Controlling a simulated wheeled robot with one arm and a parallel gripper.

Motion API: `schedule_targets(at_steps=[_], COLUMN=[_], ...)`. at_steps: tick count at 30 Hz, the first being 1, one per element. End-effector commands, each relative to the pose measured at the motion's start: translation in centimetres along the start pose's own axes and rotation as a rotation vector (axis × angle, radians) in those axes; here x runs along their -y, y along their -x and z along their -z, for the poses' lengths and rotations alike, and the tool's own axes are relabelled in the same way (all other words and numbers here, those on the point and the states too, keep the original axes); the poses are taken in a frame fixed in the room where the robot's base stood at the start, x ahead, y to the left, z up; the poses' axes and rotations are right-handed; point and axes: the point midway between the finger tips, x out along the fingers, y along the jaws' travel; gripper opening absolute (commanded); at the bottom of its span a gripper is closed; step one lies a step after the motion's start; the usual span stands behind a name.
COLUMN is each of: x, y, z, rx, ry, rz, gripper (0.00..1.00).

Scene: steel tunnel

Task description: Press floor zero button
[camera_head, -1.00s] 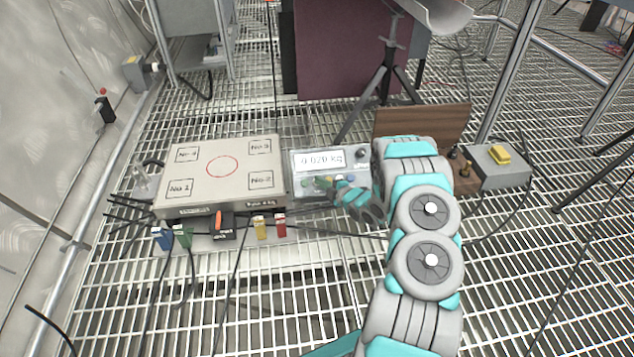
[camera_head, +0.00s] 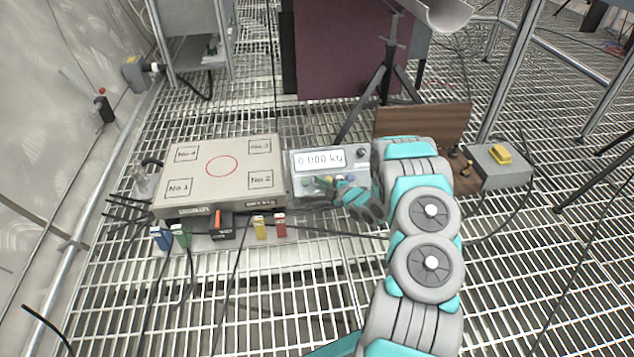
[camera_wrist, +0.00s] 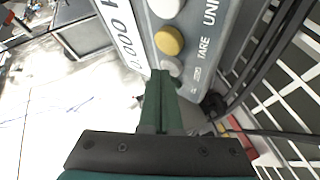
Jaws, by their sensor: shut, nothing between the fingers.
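The scale's indicator box (camera_head: 297,160) is grey, with a lit display (camera_head: 321,159) reading 0.000 kg. A row of round coloured buttons lies below the display. My gripper (camera_wrist: 160,76) is shut and empty. Its fingertips are at the grey button and partly cover it; I cannot tell whether they touch.
A beige weighing platform (camera_head: 205,172) with a red circle stands left of the box. Cables and coloured connectors (camera_head: 279,226) lie in front. A wooden board (camera_head: 425,120) and a grey box with a yellow switch (camera_head: 500,155) are at right. Open floor grating (camera_head: 270,300) lies in front.

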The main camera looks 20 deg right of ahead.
Motion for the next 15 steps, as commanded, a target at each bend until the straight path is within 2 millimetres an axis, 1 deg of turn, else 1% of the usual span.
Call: schedule_targets(at_steps=[15], x=[-0.41], y=[0.56], z=[0.42], rx=[0.0], ry=[0.0], rz=[0.0], gripper=[0.0])
